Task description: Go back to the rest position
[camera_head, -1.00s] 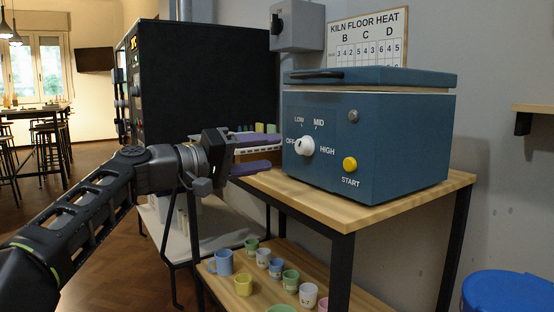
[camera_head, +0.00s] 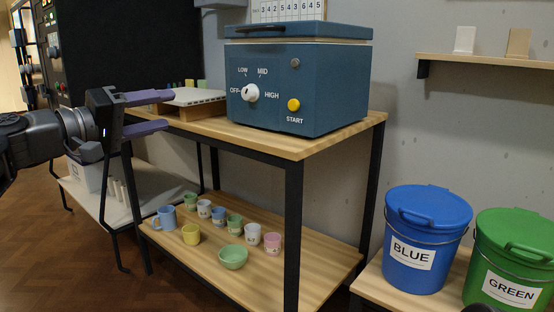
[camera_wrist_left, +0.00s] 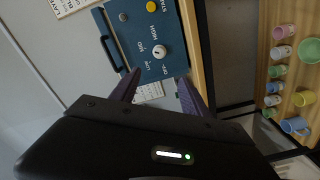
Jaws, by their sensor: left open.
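My left gripper (camera_head: 168,111) comes in from the left in the head view, its two purple fingers apart with nothing between them. It is in front of and left of the blue kiln (camera_head: 300,92), in the air near the table's left end. In the left wrist view the open fingers (camera_wrist_left: 158,92) point toward the kiln (camera_wrist_left: 135,40). The kiln's lid is down. Its white dial (camera_head: 250,93) and yellow START button (camera_head: 293,105) show on the front; I cannot tell the dial's setting. My right gripper is not in view.
The kiln stands on a wooden table (camera_head: 340,132). A white slab (camera_head: 190,97) lies beside it, partly behind the gripper. Several cups and a green bowl (camera_head: 232,257) stand on the lower shelf (camera_head: 310,278). A blue bucket (camera_head: 428,240) and a green bucket (camera_head: 510,262) stand at right.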

